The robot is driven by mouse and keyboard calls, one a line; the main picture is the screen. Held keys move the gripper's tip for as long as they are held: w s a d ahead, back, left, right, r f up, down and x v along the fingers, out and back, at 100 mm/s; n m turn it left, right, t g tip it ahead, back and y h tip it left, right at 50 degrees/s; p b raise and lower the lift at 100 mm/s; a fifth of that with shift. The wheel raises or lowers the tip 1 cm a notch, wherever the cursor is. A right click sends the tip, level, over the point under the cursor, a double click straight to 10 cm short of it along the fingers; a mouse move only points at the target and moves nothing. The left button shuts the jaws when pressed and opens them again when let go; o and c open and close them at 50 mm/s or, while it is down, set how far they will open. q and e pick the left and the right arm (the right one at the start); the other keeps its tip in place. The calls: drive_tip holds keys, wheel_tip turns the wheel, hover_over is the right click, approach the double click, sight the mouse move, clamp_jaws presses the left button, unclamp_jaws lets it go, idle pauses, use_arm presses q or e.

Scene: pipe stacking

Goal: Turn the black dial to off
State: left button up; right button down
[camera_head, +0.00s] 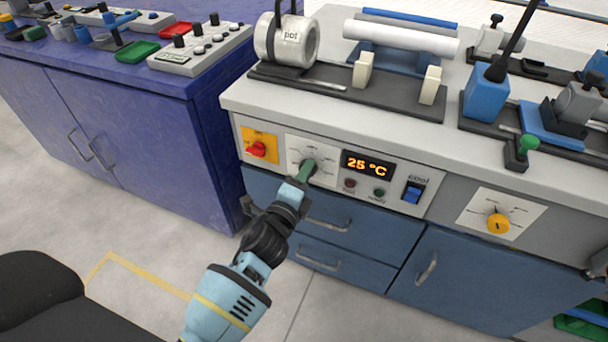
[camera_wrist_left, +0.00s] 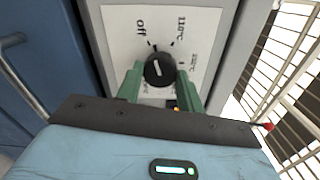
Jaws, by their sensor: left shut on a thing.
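The black dial (camera_wrist_left: 160,68) has a white pointer line and sits on a white plate with printed marks. In the left wrist view, "off" is at the dial's upper left and temperature labels are to the right. The pointer's exact setting is hard to read. My left gripper (camera_head: 305,172) reaches up to the plate (camera_head: 301,146) on the bench front. Its green fingers (camera_wrist_left: 160,82) are on either side of the dial, shut on it. In the head view the fingers hide most of the dial. My right gripper is not in view.
A red knob (camera_head: 257,149) is left of the dial. A display reading 25 °C (camera_head: 368,164), a blue cool switch (camera_head: 413,191) and a yellow dial (camera_head: 498,223) are to the right. Drawer handles (camera_head: 328,225) stick out below. A blue cabinet (camera_head: 110,110) stands at left.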

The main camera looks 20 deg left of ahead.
use_arm(q)
drive_tip(key=shift+n, duration=1.1)
drive_tip(key=o, duration=1)
drive_tip(key=s+p, duration=0.1)
drive_tip(key=s, duration=0.7)
drive_tip(key=shift+a, duration=0.15)
